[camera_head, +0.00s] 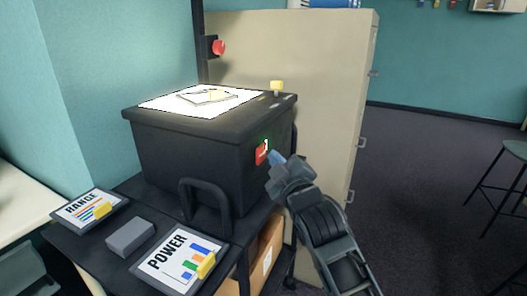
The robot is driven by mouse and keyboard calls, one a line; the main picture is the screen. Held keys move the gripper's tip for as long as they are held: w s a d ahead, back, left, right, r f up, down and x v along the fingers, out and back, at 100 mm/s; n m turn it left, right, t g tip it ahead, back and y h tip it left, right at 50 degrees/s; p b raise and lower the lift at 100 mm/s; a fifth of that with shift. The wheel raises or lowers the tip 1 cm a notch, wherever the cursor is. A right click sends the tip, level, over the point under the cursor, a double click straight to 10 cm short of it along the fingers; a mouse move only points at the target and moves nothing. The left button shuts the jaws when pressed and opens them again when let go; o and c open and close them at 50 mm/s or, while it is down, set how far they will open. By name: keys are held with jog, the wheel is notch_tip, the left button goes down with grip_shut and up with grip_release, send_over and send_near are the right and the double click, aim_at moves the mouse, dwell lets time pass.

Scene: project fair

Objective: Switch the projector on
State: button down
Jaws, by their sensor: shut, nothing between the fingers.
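The projector (185,152) is a dark box with a brightly lit white top plate (165,103) on a dark stand. A paper-like sheet lies on that plate. A red switch (261,154) sits on the projector's right-hand side face, with a small green glow at its upper edge. My gripper (277,160) is shut and empty, just right of the red switch. I cannot tell whether its tip touches the switch.
A dark handle (207,202) stands in front of the projector. A RANGE card (84,208), a POWER card (165,262) and a grey block (130,237) lie on the stand. A beige cabinet (325,95) rises close behind. Floor at right is open up to a stool (500,180).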

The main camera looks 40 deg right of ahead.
jog(key=s+d+p, duration=0.2)
jog(key=s+p, duration=0.2)
jog(key=s, duration=0.1)
jog(key=shift+s, duration=0.35)
dwell(0.3)
